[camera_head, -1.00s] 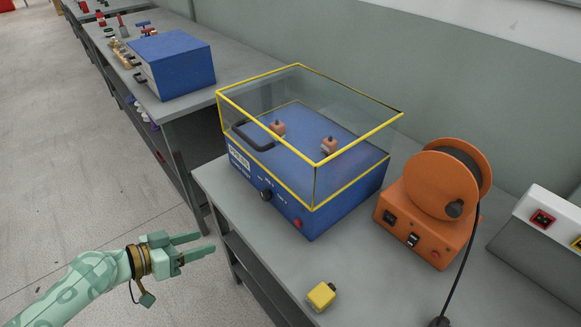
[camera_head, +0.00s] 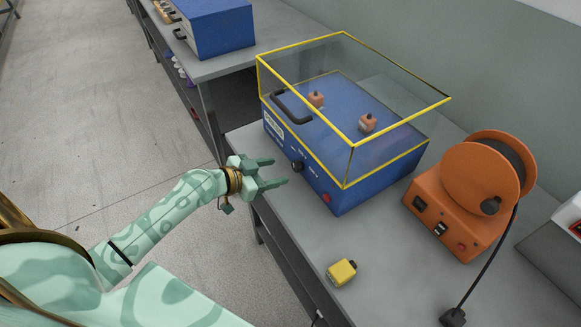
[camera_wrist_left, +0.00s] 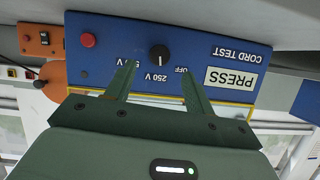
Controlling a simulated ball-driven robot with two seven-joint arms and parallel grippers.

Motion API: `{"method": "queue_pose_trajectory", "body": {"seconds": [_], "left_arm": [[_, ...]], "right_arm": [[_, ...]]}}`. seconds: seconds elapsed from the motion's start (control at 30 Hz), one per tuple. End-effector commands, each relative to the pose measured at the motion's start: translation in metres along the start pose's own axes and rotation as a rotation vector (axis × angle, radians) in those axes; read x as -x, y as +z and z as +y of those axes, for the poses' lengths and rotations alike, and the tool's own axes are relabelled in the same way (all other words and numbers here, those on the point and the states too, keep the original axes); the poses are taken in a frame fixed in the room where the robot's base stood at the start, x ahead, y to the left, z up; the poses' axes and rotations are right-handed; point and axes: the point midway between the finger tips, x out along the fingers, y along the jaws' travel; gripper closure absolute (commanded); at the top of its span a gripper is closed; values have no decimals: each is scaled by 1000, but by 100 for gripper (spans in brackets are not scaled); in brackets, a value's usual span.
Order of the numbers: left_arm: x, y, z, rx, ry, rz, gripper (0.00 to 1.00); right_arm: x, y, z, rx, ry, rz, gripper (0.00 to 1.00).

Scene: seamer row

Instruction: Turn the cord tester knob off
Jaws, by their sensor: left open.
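The cord tester (camera_head: 345,185) is a blue box with a yellow-edged clear cover, standing on the grey bench. Its black knob (camera_head: 297,166) is on the front panel. My right gripper is not in view.
A red button (camera_head: 326,198) sits right of the knob. A yellow block (camera_head: 342,272) lies near the bench's front edge. An orange cord reel unit (camera_head: 455,213) stands to the right, its black cord running forward. Another blue box (camera_head: 215,28) is on the far bench.

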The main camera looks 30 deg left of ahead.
Motion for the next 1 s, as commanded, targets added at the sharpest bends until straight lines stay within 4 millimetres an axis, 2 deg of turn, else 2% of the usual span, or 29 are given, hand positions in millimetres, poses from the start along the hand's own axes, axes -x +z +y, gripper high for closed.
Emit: {"method": "queue_pose_trajectory", "body": {"seconds": [0.1,0.3,0.67,0.7,0.83,0.87,1.0], "left_arm": [[-28,0,0,2,0,2,47],[-55,1,0,0,0,0,47],[-62,0,0,-1,1,-1,47],[-62,0,0,-1,1,-1,52],[-61,0,0,-1,1,-1,88],[-61,0,0,-1,1,-1,91],[-61,0,0,0,2,-1,91]], "right_arm": [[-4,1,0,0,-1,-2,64],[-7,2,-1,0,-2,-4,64],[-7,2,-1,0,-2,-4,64],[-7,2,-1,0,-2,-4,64],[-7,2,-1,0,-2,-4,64],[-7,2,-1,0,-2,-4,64],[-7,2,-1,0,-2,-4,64]]}}
